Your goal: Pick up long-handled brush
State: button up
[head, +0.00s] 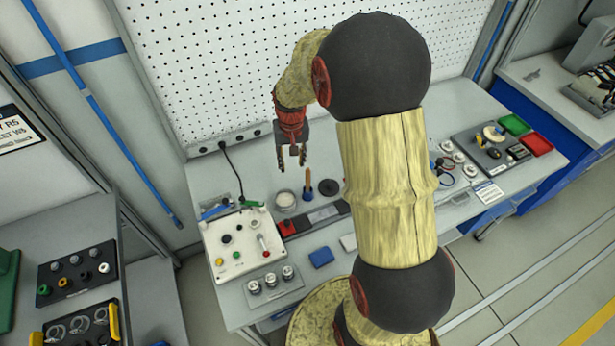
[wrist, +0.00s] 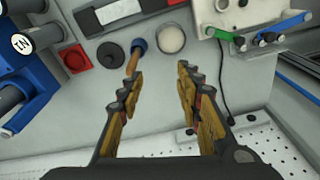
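The long-handled brush (head: 307,184) stands upright on the grey workbench, with a thin wooden handle on top and a blue lower part. In the wrist view, the brush (wrist: 133,60) shows its blue end farther off and its handle running toward my left-hand finger, which hides part of it. My gripper (head: 291,167) is open and empty, pointing down above the back of the bench, just left of the brush in the head view. In the wrist view my gripper (wrist: 158,78) has its fingers wide apart, with the handle by the left finger rather than centred.
A pale round dish (head: 286,199) stands beside the brush, and a dark disc (head: 329,187) lies on its other side. A white control box (head: 240,247) is at left. A white pegboard (head: 240,60) rises behind. My arm hides part of the bench.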

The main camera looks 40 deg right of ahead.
jog(key=m+g+p, duration=0.1)
jog(key=m+p, duration=0.1)
send_near(308, 187)
jog(key=shift+w+d+f, duration=0.25)
jog(key=shift+w+f, duration=0.1)
jog(key=shift+w, duration=0.25)
jog(key=f, duration=0.4)
jog(key=f+p, duration=0.1)
jog(key=f, duration=0.3)
jog(key=shift+s+d+f, duration=0.1)
jog(key=shift+s+d, duration=0.05)
jog(key=shift+s, duration=0.05)
jog(key=shift+c, duration=1.3)
jog(key=c, duration=0.4)
